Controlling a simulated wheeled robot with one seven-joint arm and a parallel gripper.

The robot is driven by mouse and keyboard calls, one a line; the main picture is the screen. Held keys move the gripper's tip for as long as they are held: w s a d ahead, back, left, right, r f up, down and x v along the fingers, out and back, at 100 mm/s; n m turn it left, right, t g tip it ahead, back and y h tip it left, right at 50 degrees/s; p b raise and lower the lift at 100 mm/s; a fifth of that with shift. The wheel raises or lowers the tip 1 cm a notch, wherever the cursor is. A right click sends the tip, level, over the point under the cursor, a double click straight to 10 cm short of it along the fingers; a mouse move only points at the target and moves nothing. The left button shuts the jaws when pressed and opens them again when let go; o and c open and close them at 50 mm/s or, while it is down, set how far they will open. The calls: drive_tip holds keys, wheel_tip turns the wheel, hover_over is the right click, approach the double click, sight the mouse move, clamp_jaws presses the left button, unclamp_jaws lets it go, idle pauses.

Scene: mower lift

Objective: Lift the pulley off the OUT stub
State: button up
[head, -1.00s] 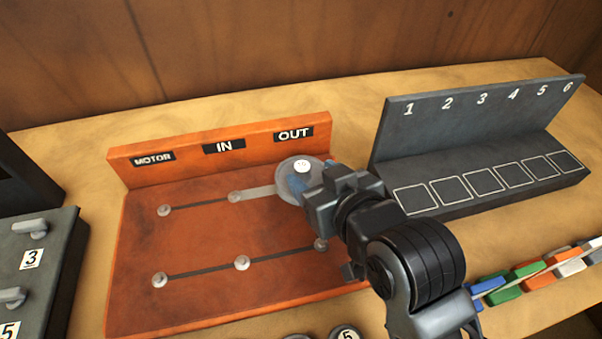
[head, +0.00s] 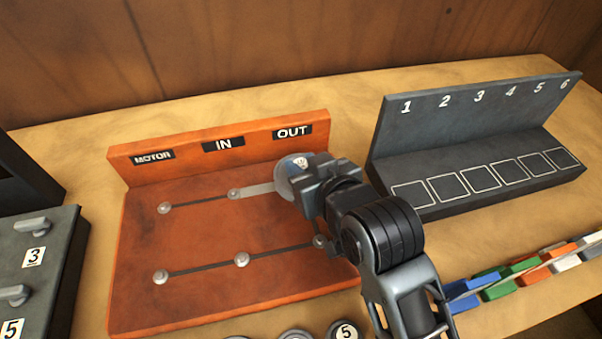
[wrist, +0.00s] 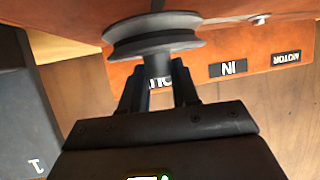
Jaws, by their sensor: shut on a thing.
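The grey pulley (head: 286,180) is below the OUT label (head: 292,132) on the orange board, at the right end of the upper row. In the wrist view the grooved pulley (wrist: 152,40) is in front of my fingertips. My gripper (head: 308,183) is shut on the pulley's narrow hub, which runs between the two fingers (wrist: 155,82). I cannot tell whether the pulley is still seated on the OUT stub. My gripper hides part of the pulley in the head view.
The orange board (head: 200,300) carries several other stubs, including the upper IN stub (head: 234,194). A dark rack (head: 440,211) with numbered squares stands to the right, its squares empty. Coloured blocks (head: 500,283) lie at lower right. A dark box (head: 35,260) stands at left.

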clamp_jaws()
drive_tip(key=shift+r, duration=0.15)
